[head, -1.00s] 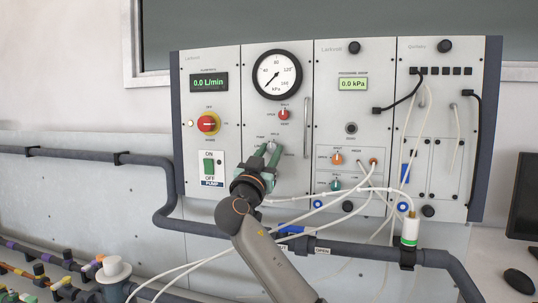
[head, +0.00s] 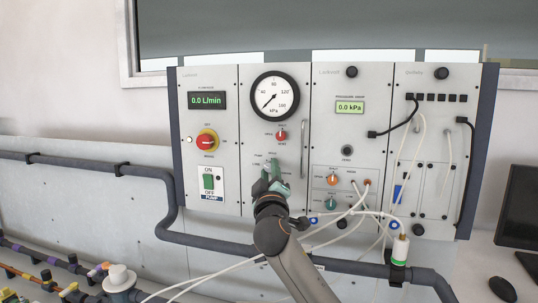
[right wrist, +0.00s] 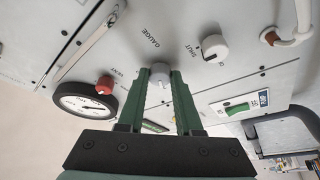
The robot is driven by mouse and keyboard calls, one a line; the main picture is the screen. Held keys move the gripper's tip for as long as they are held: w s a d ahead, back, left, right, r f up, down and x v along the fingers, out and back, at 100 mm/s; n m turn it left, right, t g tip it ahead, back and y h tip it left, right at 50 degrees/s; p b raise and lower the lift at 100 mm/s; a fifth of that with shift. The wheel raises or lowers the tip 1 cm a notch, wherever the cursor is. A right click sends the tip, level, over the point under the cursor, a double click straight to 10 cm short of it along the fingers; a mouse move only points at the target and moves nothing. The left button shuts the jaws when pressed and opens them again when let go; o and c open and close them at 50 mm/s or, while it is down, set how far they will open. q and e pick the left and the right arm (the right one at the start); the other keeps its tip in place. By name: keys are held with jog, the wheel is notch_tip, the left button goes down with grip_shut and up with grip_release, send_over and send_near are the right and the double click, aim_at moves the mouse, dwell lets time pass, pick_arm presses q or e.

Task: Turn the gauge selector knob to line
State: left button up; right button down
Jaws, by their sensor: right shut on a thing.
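My right gripper (head: 268,180) is at the lower part of the panel that carries the round dial. In the right wrist view its two green fingers (right wrist: 160,80) are shut on a small grey knob (right wrist: 160,72), with the word GAUGE printed beside it. In the head view the fingers and wrist hide most of this knob. Small labels stand around it, too small to read surely, so I cannot tell which mark its pointer meets. My left gripper is not in view.
The pressure dial (head: 275,93) and a red knob (head: 281,135) are above my right gripper. A vertical handle (head: 303,150) is close on its right. A red-and-yellow switch (head: 207,142) and green pump switch (head: 208,181) are left. Pale hoses (head: 335,222) hang right of my wrist.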

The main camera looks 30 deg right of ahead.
pick_arm(q)
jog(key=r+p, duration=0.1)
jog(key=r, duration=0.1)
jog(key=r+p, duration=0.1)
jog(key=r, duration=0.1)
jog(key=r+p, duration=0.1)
jog(key=p, duration=0.1)
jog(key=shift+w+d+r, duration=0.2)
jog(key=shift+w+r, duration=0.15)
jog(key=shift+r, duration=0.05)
pick_arm(e)
jog(key=n+y, duration=0.1)
jog(key=n, duration=0.2)
jog(key=n+y, duration=0.1)
jog(key=n, duration=0.1)
jog(key=shift+r+n+g, duration=0.1)
jog(key=shift+n+g, duration=0.3)
jog(key=shift+d, duration=0.1)
jog(key=c, duration=0.6)
grip_release()
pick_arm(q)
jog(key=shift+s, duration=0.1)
pick_arm(e)
jog(key=shift+s, duration=0.1)
